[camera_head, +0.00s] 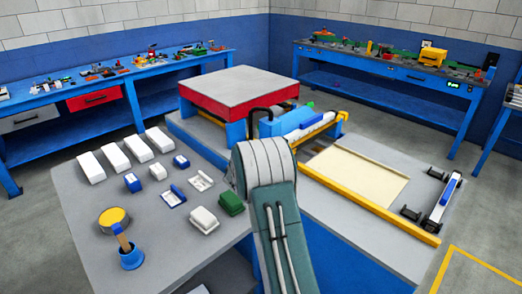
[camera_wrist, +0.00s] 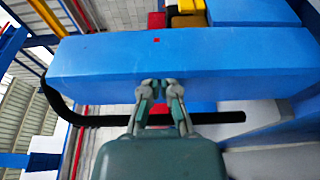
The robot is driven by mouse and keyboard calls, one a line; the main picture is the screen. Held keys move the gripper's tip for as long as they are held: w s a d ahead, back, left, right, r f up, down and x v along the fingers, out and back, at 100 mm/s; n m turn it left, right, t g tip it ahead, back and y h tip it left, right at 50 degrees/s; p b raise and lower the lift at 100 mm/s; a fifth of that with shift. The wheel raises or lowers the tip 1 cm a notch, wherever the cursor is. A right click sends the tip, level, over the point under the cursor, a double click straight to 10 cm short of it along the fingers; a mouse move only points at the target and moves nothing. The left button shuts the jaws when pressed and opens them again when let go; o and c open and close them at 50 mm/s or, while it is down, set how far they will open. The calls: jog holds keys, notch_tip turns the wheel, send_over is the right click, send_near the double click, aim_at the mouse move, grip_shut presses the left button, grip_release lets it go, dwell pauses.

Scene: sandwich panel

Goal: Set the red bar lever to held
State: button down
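I cannot pick out a red lever with certainty. A black bent bar (camera_head: 264,111) stands by the blue press, just beyond my arm in the head view. In the wrist view the black bar (camera_wrist: 220,117) runs across the picture, passing behind my fingers. My gripper (camera_wrist: 162,88) is open with a small gap and holds nothing that I can see. Its fingertips are in front of or against a long blue beam (camera_wrist: 100,62) with a small red mark; contact is unclear. My arm hides the gripper in the head view.
A red-edged grey platen (camera_head: 238,88) stands behind. White blocks (camera_head: 114,155), small parts and a blue cup with a brush (camera_head: 132,258) lie on the left. A cream panel (camera_head: 355,176) with a yellow rail (camera_head: 370,205) lies right. Workbenches line the walls.

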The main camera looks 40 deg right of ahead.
jog(key=shift+s+d, duration=0.2)
jog(key=shift+d, duration=1.2)
